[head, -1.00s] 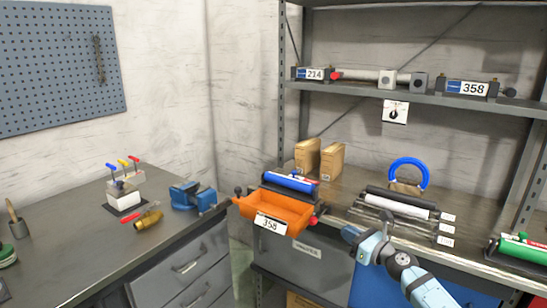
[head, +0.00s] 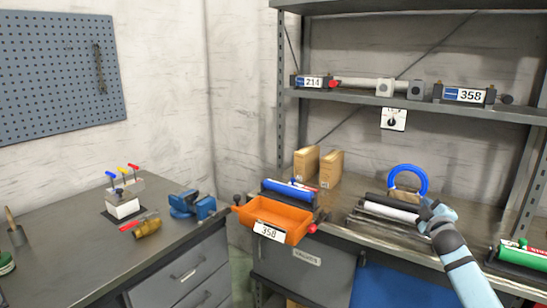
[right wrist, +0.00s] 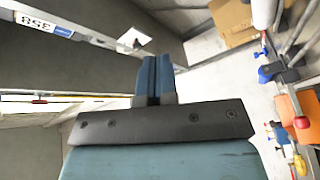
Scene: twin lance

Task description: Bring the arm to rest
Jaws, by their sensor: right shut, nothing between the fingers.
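My right arm comes in from the lower right of the head view. Its blue-grey gripper (head: 430,207) is raised in front of the right end of the rod rack on the shelf bench. In the right wrist view the two blue fingers (right wrist: 154,78) are shut together with nothing between them. I cannot tell from the head view how far the gripper is from the rack. My left gripper is not in view.
An orange bin (head: 272,220) labelled 358 sits at the bench's front edge. A rack of rods (head: 375,215), a blue ring (head: 409,169) and a green cylinder (head: 518,252) are nearby. Shelf uprights stand behind. A blue vise (head: 190,204) is on the left bench.

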